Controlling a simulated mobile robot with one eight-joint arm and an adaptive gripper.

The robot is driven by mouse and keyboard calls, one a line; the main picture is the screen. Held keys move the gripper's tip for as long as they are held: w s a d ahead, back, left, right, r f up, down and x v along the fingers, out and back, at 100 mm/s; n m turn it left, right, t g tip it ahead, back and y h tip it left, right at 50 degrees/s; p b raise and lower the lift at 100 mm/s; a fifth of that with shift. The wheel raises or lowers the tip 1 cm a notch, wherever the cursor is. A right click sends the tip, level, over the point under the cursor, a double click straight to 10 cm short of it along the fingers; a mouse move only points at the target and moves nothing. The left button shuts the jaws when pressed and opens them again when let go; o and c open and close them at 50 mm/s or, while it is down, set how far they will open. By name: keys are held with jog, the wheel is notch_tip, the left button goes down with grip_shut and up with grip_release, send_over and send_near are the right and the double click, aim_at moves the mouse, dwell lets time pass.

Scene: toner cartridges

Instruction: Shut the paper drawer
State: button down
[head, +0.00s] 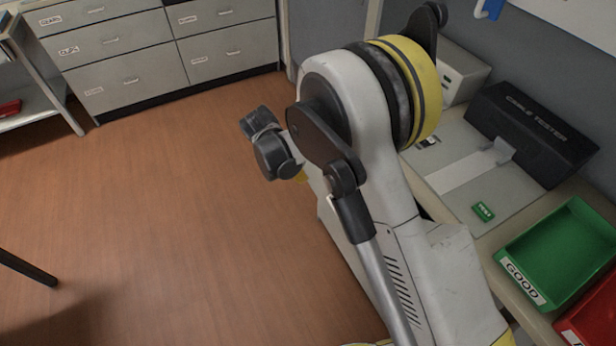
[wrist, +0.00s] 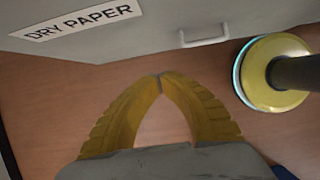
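In the wrist view, a pale grey front with a white label reading DRY PAPER (wrist: 82,22) runs along the top. A light bar handle (wrist: 204,38) sits near its lower edge. Whether this front is pulled out cannot be told from this view. My gripper (wrist: 160,76) shows its two yellow ribbed fingers with their tips together. Nothing is held between them, and floor shows through the gap behind the tips. The fingertips appear below the front and apart from it. In the head view, my arm fills the middle and my fingers cannot be made out.
Grey drawer cabinets (head: 130,81) stand at the back left, their drawers looking flush. At the right, a bench holds a black cable tester (head: 530,130), a green GOOD tray (head: 565,250) and a red tray (head: 592,312). The wooden floor (head: 150,210) is open at centre left.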

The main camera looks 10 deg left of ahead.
jog(key=w+d+f+b, duration=0.4)
jog(key=d+f, duration=0.1)
jog(key=f, duration=0.2)
jog(key=shift+d+b, duration=0.35)
jog(key=shift+d, duration=0.05)
jog(key=shift+f, duration=0.1)
